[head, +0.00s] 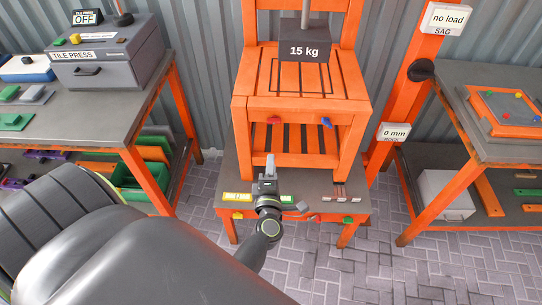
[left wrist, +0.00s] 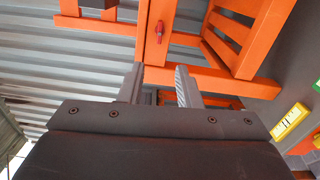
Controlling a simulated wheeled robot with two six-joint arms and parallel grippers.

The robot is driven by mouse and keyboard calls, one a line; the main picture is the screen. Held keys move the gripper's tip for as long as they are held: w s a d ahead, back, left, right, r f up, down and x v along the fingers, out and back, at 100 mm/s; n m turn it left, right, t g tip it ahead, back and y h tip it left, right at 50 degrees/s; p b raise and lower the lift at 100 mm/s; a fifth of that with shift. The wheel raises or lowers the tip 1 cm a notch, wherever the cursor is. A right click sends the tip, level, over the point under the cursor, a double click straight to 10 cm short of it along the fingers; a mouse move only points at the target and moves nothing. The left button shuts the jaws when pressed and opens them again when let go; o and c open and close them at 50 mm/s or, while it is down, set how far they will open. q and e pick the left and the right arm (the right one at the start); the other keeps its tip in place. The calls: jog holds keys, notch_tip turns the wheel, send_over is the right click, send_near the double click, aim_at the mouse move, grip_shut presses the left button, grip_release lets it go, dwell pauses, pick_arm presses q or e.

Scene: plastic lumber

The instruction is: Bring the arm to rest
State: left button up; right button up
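My left arm comes in from the lower left of the head view. My left gripper (head: 270,165) is in front of the lower part of the orange chair (head: 262,112), above the low grey table it stands on. In the left wrist view the two fingers of my left gripper (left wrist: 159,85) are spread apart with nothing between them, so it is open and empty. The orange chair (left wrist: 205,80) shows beyond the fingers, with a red knob (left wrist: 159,28) on its front. I cannot tell the exact distance from fingers to chair. My right gripper is not in view.
A 15 kg weight (head: 305,51) is over the chair seat. The low table (head: 230,188) has coloured pieces along its front edge. A bench (head: 75,124) with a tile press (head: 105,60) stands left, another bench (head: 457,84) right. Paved floor (head: 340,275) is clear in front.

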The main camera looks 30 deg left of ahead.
pick_arm(q)
jog(key=shift+s+d, duration=0.15)
jog(key=shift+s, duration=0.2)
dwell(0.3)
jog(key=s+d+f+m+g+h, duration=0.1)
jog(key=s+f+m+g+h, duration=0.25)
jog(key=f, duration=0.55)
jog(key=s+d+f+m+h, duration=0.2)
jog(key=s+f+m, duration=0.2)
jog(key=f+m, duration=0.45)
jog(key=s+d+f+m+g+h, duration=0.1)
jog(key=s+f+m+g+h, duration=0.2)
jog(key=f, duration=0.8)
jog(key=s+a+f+m+g, duration=0.2)
jog(key=s+f+m, duration=0.1)
jog(key=s, duration=0.6)
jog(key=s+a+f+m+g, duration=0.2)
jog(key=s+f, duration=0.3)
jog(key=s, duration=0.4)
jog(key=s+a+f+m+g, duration=0.1)
jog(key=s+f+m+g, duration=0.2)
jog(key=s, duration=0.7)
jog(key=shift+a+f+m+g, duration=0.35)
jog(key=shift+a+f+m, duration=0.05)
jog(key=shift+f+m, duration=0.55)
jog(key=shift+o, duration=0.3)
